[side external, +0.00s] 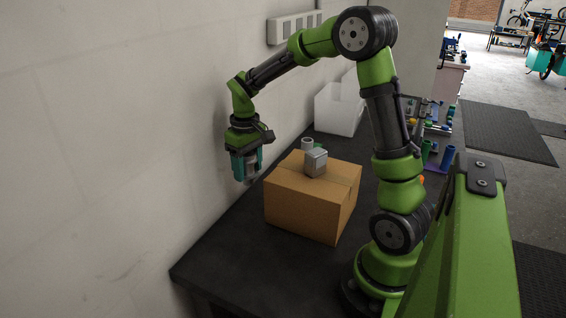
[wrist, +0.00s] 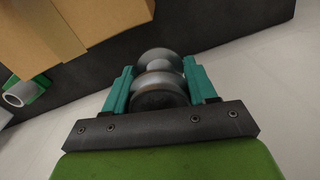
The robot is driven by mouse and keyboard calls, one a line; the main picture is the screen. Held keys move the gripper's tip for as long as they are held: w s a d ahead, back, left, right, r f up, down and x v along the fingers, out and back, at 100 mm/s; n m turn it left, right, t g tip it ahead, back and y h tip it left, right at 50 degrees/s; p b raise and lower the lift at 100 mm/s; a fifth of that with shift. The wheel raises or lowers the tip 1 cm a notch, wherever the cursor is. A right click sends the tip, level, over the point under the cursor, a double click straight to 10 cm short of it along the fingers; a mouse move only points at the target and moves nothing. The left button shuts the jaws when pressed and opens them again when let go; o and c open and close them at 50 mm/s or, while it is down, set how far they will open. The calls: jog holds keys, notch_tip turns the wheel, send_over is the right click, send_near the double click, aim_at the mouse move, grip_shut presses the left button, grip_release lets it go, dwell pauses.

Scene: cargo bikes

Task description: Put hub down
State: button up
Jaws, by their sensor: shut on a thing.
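My gripper (side external: 246,166) is shut on the hub (wrist: 160,75), a grey metal spool shape with round flanges. In the wrist view the hub sits between the two teal fingers of my gripper (wrist: 161,88). In the side external view the hub (side external: 250,178) shows only partly below the fingers. My gripper holds it in the air, left of the cardboard box and near the wall. What lies directly beneath the hub is hard to tell.
A white bin (side external: 338,112) stands behind. The wall (side external: 120,130) is close on the left. The table's front left is clear.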

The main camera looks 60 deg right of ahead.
jog(key=a+f+n, duration=0.1)
jog(key=a+f, duration=0.1)
jog(key=f, duration=0.1)
jog(key=s+a+f+n, duration=0.1)
jog(key=a+f, duration=0.2)
jog(key=shift+s+n, duration=0.2)
jog(key=shift+n, duration=0.1)
jog(key=shift+f, duration=2.05)
jog(key=shift+f, duration=0.15)
jog(key=o, duration=1.2)
